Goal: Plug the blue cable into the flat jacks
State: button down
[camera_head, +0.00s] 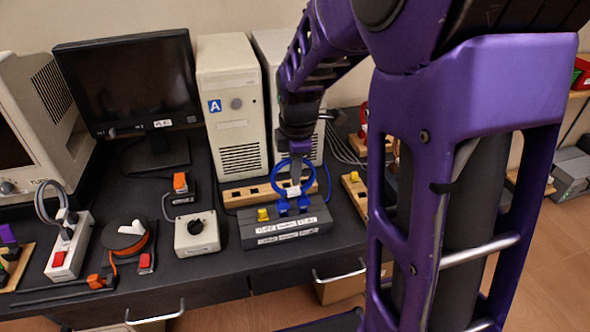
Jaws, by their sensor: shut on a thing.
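The blue cable (275,178) is a coiled loop with two blue plugs (283,209) at its lower end. My gripper (294,188) points down and is shut on the cable, near a small white tag. The plugs are at the top of a dark grey box (258,239) with white labels and a yellow plug (263,215) at its left. I cannot tell whether the blue plugs are seated in the box or just above it. The flat jacks cannot be told apart; the label text is too small to read surely.
A wooden strip with dark sockets (240,195) lies behind the box. A grey switch box (197,235), an orange cable reel (128,238) and a white power strip (68,250) stand to the left. Computer towers (226,80) and a monitor (125,85) stand behind. My arm hides much of the right.

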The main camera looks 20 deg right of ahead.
jog(key=shift+f+b, duration=0.8)
jog(key=shift+f, duration=0.25)
dwell(1.9)
jog(key=shift+c, duration=0.5)
grip_release()
jog(key=shift+r, duration=0.15)
dwell(0.5)
notch_tip(320, 180, up, 7)
jog(key=s+p, duration=0.1)
jog(key=p, duration=0.4)
jog(key=shift+s, duration=0.25)
dwell(0.4)
